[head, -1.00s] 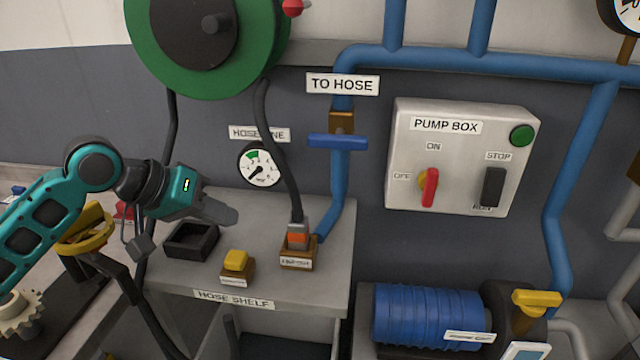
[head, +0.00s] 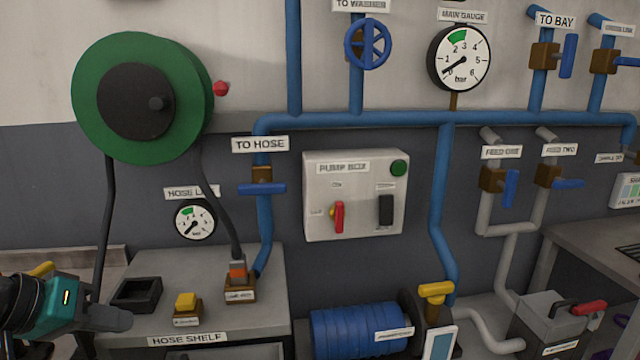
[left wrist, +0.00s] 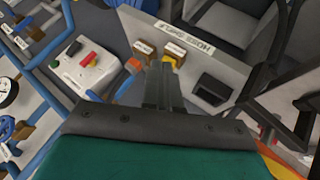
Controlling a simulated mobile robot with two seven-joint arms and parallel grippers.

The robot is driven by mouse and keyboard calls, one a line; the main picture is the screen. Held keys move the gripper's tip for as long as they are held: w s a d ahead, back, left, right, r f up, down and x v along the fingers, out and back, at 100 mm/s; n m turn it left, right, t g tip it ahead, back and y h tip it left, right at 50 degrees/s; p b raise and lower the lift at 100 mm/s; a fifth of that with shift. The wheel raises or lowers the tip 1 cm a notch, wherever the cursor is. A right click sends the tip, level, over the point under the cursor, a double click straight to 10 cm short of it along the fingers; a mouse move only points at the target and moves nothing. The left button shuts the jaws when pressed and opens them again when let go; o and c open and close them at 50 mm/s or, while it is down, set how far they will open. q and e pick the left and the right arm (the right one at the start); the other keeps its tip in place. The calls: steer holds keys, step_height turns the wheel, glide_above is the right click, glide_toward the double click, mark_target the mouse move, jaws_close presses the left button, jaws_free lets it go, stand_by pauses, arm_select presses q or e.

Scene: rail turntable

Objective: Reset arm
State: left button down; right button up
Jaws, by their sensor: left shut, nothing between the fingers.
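My left gripper (head: 112,318) is at the lower left of the head view, its teal and dark grey body reaching in front of the hose shelf (head: 222,338). It is shut and holds nothing. In the left wrist view the closed fingers (left wrist: 162,88) point toward the shelf, near a yellow block on a small base. My right gripper is in neither view.
On the shelf are an empty black tray (head: 137,294), a yellow block (head: 187,301) and a hose plug in a brown base (head: 240,289). Behind are the green reel (head: 190,110), pump box (head: 355,220) and blue pipes. A blue ribbed pump (head: 352,329) stands right of the shelf.

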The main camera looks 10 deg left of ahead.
arm_select(q)
step_height(320, 180, down, 18)
steer(key=d+t+y, duration=0.1)
steer(key=d+y, duration=0.1)
steer(key=s+d+f+m, duration=0.2)
steer(key=s+d+f, duration=0.2)
steer(key=d, duration=0.3)
steer(key=s+d+f+m+t, duration=0.1)
steer(key=s+d+f+m, duration=0.2)
steer(key=d+f, duration=0.3)
steer(key=shift+s+d+f+t, duration=0.3)
steer(key=shift+s+d, duration=0.2)
steer(key=shift+d, duration=0.7)
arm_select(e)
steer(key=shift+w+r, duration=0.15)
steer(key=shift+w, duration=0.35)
arm_select(q)
steer(key=shift+y, duration=0.3)
